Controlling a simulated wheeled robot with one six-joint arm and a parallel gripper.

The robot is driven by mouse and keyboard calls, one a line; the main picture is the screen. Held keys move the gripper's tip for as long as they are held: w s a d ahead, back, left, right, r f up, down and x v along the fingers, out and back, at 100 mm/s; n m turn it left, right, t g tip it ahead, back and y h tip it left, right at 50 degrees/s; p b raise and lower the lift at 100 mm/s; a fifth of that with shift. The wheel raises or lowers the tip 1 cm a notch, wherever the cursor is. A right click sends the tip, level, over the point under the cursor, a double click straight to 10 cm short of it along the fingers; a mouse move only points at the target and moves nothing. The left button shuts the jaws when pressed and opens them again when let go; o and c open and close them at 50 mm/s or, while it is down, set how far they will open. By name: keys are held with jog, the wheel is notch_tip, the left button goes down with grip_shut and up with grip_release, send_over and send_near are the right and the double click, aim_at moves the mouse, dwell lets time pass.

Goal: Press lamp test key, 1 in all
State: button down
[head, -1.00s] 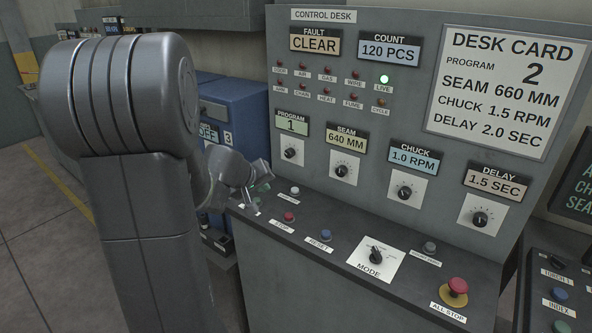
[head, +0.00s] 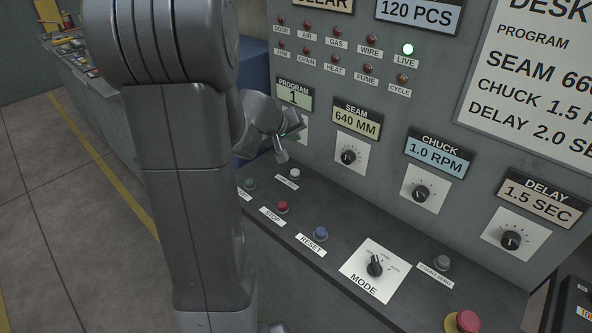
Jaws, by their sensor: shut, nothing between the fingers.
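The lamp test key (head: 294,174) is a small white round button on the desk's sloping ledge, at its back edge below the program dial. Its white label (head: 287,183) lies in front of it, too small to read surely. My gripper (head: 282,157) is shut and empty, its tips pointing down just above and to the left of the white key. A small gap seems to show between them, though depth is hard to judge. The other lamps, such as the fume lamp (head: 371,69), are dark.
A green key (head: 250,183), a red stop key (head: 282,207) and a blue reset key (head: 320,233) sit near the white one. The mode knob (head: 375,265), a grey key (head: 442,263) and the red all-stop button (head: 463,321) are further right.

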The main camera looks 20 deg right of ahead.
jog(key=shift+f, duration=0.2)
jog(key=b, duration=0.6)
send_over(293, 173)
notch_tip(293, 173, down, 7)
jog(key=shift+f+b, duration=0.75)
jog(key=shift+b, duration=0.25)
jog(key=shift+f, duration=0.1)
dwell(0.9)
jog(key=shift+f+b, duration=0.3)
jog(key=shift+b, duration=0.4)
jog(key=shift+f+b, duration=0.55)
jog(key=shift+b, duration=0.15)
dwell(0.4)
jog(key=shift+r, duration=0.1)
jog(key=shift+r+p, duration=0.65)
jog(key=shift+r, duration=0.2)
jog(key=shift+r, duration=0.15)
